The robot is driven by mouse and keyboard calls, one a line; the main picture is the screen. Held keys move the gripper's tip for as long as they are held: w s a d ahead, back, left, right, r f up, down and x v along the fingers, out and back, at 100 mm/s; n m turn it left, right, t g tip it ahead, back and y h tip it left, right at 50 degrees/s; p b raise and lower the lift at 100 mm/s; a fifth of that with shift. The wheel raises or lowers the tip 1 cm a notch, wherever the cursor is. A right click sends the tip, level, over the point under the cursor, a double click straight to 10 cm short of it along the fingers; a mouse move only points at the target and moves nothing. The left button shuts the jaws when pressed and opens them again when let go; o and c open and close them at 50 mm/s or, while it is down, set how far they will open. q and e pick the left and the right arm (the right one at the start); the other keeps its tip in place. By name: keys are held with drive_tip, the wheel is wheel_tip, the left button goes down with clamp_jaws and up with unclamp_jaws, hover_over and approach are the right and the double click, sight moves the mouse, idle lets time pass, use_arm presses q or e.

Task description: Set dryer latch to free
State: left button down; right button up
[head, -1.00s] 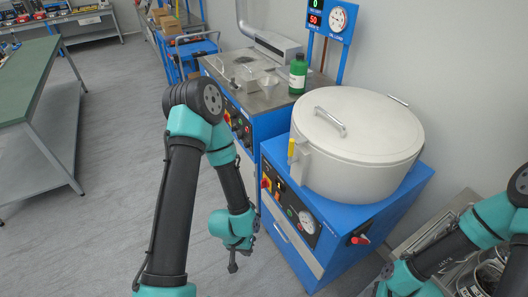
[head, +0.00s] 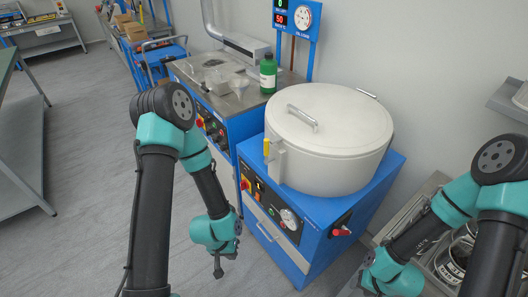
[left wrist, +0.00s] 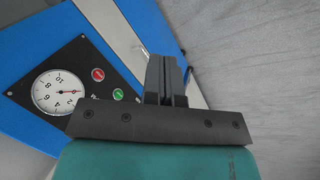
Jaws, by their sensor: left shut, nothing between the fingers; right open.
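The dryer is a round white drum (head: 325,165) with a closed lid (head: 335,105) on a blue cabinet (head: 375,190). A yellow-handled latch (head: 267,147) stands upright at the drum's left front, beside a white bracket. My left gripper (head: 218,268) hangs low in front of the cabinet, well below and left of the latch. In the left wrist view its fingers (left wrist: 166,80) are shut and empty, with the cabinet's gauge panel (left wrist: 68,90) beyond. My right gripper (head: 368,285) is open near the bottom edge, right of the cabinet; its fingertips are hard to make out.
A steel-topped bench (head: 205,85) with a green bottle (head: 268,73) adjoins at the left. A metal bench with round parts (head: 455,250) stands at the right. The grey floor (head: 80,150) at the left is open.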

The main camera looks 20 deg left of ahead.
idle(0.4)
use_arm(q)
drive_tip(key=w+a+r+t+h, duration=0.1)
drive_tip(key=w+a+r+h, duration=0.2)
drive_tip(key=w+r, duration=0.5)
drive_tip(key=w+a+r+n+t+h, duration=0.1)
drive_tip(key=w+a+r+h, duration=0.3)
drive_tip(key=w+r, duration=0.4)
drive_tip(key=w+a+r+n+t+h, duration=0.1)
drive_tip(key=w+a+r+t+h, duration=0.2)
drive_tip(key=r, duration=1.1)
drive_tip(key=w+a+h, duration=0.1)
drive_tip(key=w+h, duration=0.2)
drive_tip(key=w, duration=0.2)
drive_tip(key=shift+r, duration=0.35)
drive_tip(key=shift+d, duration=0.1)
